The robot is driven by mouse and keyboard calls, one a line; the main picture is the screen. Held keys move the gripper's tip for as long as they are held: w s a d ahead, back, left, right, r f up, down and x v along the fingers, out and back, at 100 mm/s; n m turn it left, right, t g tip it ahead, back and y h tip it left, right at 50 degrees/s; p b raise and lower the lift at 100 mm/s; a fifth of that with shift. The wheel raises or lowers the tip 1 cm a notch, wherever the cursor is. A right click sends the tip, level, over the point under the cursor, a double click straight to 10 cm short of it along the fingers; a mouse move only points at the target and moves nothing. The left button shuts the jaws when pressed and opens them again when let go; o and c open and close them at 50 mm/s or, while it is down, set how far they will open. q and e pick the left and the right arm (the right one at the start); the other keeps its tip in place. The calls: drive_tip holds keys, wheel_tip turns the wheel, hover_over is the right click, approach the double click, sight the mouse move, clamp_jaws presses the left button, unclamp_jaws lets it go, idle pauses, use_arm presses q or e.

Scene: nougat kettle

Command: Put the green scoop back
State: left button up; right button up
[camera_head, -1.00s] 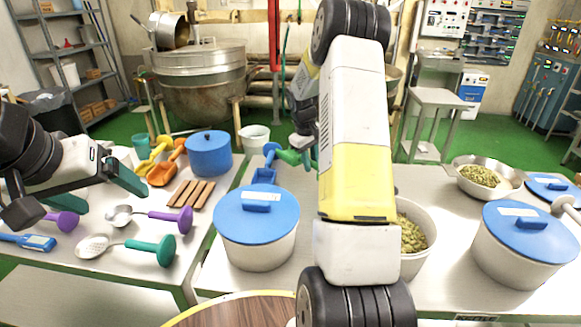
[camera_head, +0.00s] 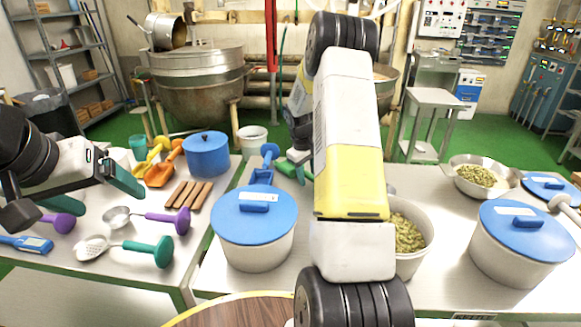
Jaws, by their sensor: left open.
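My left gripper (camera_head: 104,193) is open and empty over the left table, above the purple-handled utensils. My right arm reaches away over the middle table, and my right gripper (camera_head: 299,156) is small and partly hidden behind its own forearm. A bright green piece (camera_head: 287,169), seemingly the green scoop, shows right at the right gripper, beside the blue scoop (camera_head: 262,176). I cannot tell whether the jaws are shut on it. Yellow (camera_head: 152,158) and orange (camera_head: 160,174) scoops lie at the back of the left table.
A blue-lidded pot (camera_head: 254,245) stands close in front of the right gripper. A white bucket (camera_head: 252,139) is behind. A pot of green nuts (camera_head: 409,238) is partly behind my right arm. Another blue-lidded pot (camera_head: 520,250) stands at right. A blue pot (camera_head: 208,160) stands on the left table.

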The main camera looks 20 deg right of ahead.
drive_tip(key=s+a+r+t, duration=0.1)
drive_tip(key=s+a+r, duration=0.25)
drive_tip(key=r, duration=0.65)
drive_tip(key=s+a+r, duration=0.3)
drive_tip(key=a+r, duration=0.1)
drive_tip(key=r, duration=0.6)
drive_tip(key=s+a+r+m+t+y, duration=0.1)
drive_tip(key=s+a, duration=0.3)
drive_tip(key=s, duration=0.4)
drive_tip(key=s+a+r+m+t+y, duration=0.1)
drive_tip(key=s+a+r+t+y, duration=0.1)
drive_tip(key=s, duration=0.6)
drive_tip(key=s+a+r+m+t+y, duration=0.1)
drive_tip(key=s+a+r, duration=0.3)
drive_tip(key=s, duration=0.5)
drive_tip(key=a, duration=0.2)
drive_tip(key=shift+a, duration=0.4)
